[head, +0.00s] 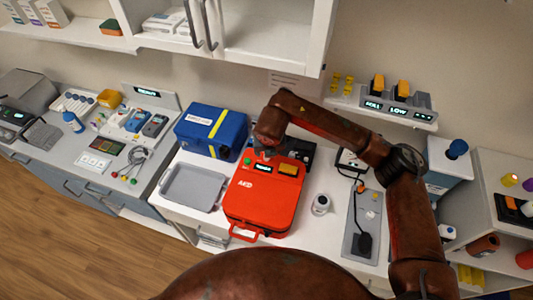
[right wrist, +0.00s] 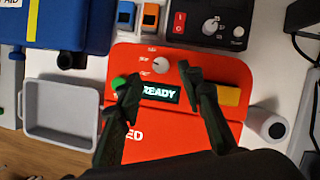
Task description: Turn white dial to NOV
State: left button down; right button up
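A round white dial (right wrist: 160,65) sits on the upper part of the orange-red AED case (right wrist: 160,150), with small labels to its left and above that I cannot read. A second pale dial (right wrist: 210,27) is on a black box (right wrist: 206,20) behind the case. My right gripper (right wrist: 159,73) is open and empty; its fingertips are on either side of the white dial, with no clear contact visible. In the head view the AED case (head: 262,208) stands on the white counter, and my right wrist hides the dial. My left gripper is not in view.
The case also has a green button (right wrist: 118,83), a READY display (right wrist: 159,92) and a yellow block (right wrist: 229,96). A grey tray (head: 163,198) and blue box (head: 211,131) stand left; a white bottle (head: 321,204) stands right. A shelf (head: 380,106) hangs above right.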

jog(key=v, duration=0.6)
jog(key=shift+r, duration=0.25)
